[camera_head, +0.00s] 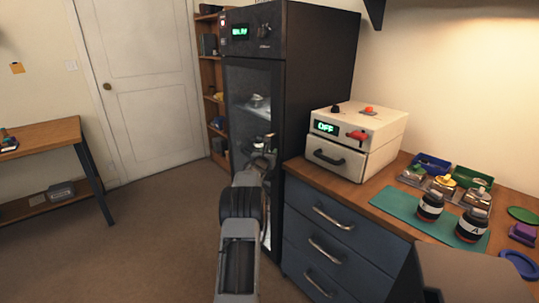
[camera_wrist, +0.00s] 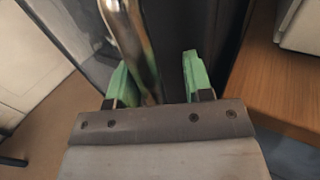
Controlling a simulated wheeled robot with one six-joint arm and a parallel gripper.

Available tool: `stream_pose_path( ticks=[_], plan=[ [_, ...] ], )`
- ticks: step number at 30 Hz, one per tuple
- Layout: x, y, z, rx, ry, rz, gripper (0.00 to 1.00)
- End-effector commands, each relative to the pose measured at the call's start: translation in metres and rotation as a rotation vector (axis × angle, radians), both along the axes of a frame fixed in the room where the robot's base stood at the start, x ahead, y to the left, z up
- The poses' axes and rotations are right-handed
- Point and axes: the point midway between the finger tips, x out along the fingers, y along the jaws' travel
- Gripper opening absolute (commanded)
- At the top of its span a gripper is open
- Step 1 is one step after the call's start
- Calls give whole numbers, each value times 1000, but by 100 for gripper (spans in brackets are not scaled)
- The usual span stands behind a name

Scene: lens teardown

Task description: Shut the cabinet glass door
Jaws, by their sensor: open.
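The tall black cabinet (camera_head: 320,75) stands at the middle, with a lit green display at its top. Its glass door (camera_head: 245,85) covers the front, with shelves and small items showing through. The door looks close to the cabinet front, but I cannot tell whether it is fully shut. My gripper (camera_head: 262,158) is in front of the door and my arm hides its lower part. In the wrist view my gripper (camera_wrist: 158,75) has its two green fingers apart. A shiny metal bar handle (camera_wrist: 128,30) runs down between them, nearer the left finger; contact is unclear.
A blue drawer unit (camera_head: 335,235) with a wooden top adjoins the cabinet on the right. A cream machine (camera_head: 370,130) reading OFF and a green mat (camera_head: 400,208) with jars are on it. A wooden shelf (camera_head: 208,65) stands behind left.

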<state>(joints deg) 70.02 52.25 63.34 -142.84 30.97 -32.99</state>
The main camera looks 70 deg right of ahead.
Motion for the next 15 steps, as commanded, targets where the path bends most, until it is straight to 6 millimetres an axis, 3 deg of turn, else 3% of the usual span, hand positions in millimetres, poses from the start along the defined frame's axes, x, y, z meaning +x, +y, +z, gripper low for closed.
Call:
stream_pose_path(
  ticks=[8, 15],
  plan=[
    [0, 18, 1, -1, 1, 1, 47],
    [-2, 57, 0, 1, 1, 2, 47]
  ],
)
